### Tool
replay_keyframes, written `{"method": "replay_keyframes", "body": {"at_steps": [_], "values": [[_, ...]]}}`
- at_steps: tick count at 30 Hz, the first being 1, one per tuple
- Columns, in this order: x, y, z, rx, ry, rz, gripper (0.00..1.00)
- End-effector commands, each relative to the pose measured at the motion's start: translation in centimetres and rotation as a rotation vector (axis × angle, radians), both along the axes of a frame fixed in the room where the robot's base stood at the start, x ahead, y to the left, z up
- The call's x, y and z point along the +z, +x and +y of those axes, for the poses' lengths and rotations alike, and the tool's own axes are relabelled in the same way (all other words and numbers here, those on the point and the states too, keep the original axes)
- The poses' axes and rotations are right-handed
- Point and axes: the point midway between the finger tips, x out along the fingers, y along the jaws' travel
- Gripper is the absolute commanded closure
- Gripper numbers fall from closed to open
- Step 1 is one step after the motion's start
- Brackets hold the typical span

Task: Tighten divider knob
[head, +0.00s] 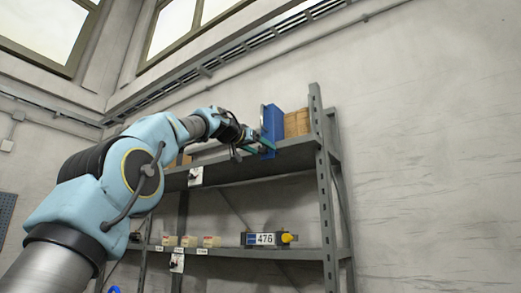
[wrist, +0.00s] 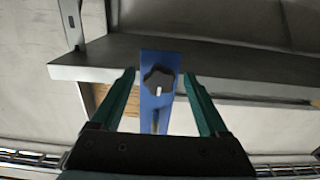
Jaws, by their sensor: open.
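A blue upright divider (head: 273,122) stands at the front of the top shelf; it also shows in the wrist view (wrist: 148,60). A black star-shaped knob (wrist: 158,80) with a white mark sits on its face. The knob is hidden in the head view. My gripper (wrist: 160,74) is open, with one green finger on each side of the divider and the knob centred between the fingertips in the wrist view. I see no contact, and cannot tell how far the fingertips are from the knob in depth. In the head view, my gripper (head: 256,146) is close to the divider.
The metal rack's top shelf (head: 235,167) runs beside the gripper. Cardboard boxes (head: 297,122) stand right of the divider. A rack post (head: 325,190) rises at the right. The lower shelf holds small bins (head: 189,241) and a device marked 476 (head: 262,239).

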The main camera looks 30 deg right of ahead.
Motion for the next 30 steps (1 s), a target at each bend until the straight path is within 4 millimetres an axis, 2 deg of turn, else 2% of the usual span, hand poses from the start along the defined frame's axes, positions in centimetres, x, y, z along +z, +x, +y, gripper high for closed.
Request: {"method": "replay_keyframes", "body": {"at_steps": [8,21,25,30], "values": [[-0.1,-0.3,0.7,0.002,-0.002,-0.002,0.22],[-0.4,-4.1,7.6,0.004,-0.002,-0.003,0.22],[-0.2,-4.8,8.9,0.003,-0.001,0.000,0.22],[0.0,-5.3,9.5,0.000,-0.001,0.000,0.22]]}}
